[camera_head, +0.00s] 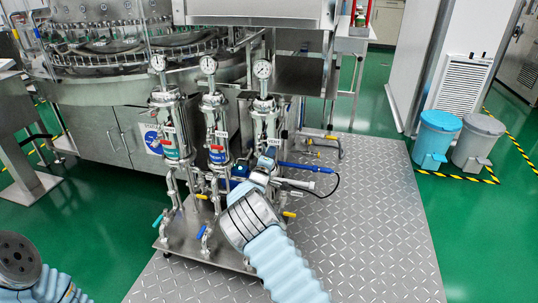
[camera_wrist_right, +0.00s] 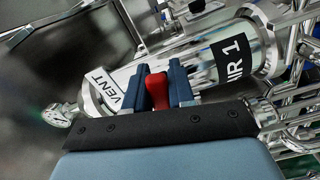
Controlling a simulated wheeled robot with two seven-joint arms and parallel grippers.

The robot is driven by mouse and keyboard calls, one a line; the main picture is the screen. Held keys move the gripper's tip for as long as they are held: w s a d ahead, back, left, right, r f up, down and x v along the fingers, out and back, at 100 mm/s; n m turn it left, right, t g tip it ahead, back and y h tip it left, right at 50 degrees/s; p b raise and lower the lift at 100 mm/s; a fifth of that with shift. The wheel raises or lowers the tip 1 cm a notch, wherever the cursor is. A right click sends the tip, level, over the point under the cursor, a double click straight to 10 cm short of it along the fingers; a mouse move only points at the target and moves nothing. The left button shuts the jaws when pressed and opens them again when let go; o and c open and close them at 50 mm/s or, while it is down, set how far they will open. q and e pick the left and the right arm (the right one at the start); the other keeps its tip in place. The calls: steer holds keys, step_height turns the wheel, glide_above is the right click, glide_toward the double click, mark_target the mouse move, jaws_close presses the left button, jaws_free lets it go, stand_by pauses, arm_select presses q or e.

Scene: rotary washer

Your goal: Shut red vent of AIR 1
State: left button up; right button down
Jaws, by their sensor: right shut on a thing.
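The AIR 1 housing (camera_wrist_right: 222,62) is a shiny metal cylinder with an "AIR 1" label and a "VENT" label in the right wrist view. The red vent handle (camera_wrist_right: 157,88) stands out from its side, next to the VENT label. My right gripper (camera_wrist_right: 160,88) is shut on the red handle, with one blue finger on each side of it. In the head view my right gripper (camera_head: 268,160) is at the rightmost of three upright housings (camera_head: 264,125), and the handle is hidden there. My left gripper is not in view.
Two more housings with gauges (camera_head: 209,66) stand to the left on the same metal base. Pipes with blue (camera_head: 158,221) and yellow (camera_head: 289,214) handles run below. A black cable loops at the right. The diamond-plate floor (camera_head: 370,210) to the right is clear.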

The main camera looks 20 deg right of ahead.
steer(key=shift+r+n+p, duration=0.5)
steer(key=shift+n, duration=0.7)
steer(key=c, duration=1)
jaws_free()
steer(key=shift+c, duration=0.2)
steer(key=v, duration=1.3)
steer(key=shift+s+a+b, duration=0.25)
steer(key=shift+s+b, duration=0.1)
steer(key=shift+b, duration=0.05)
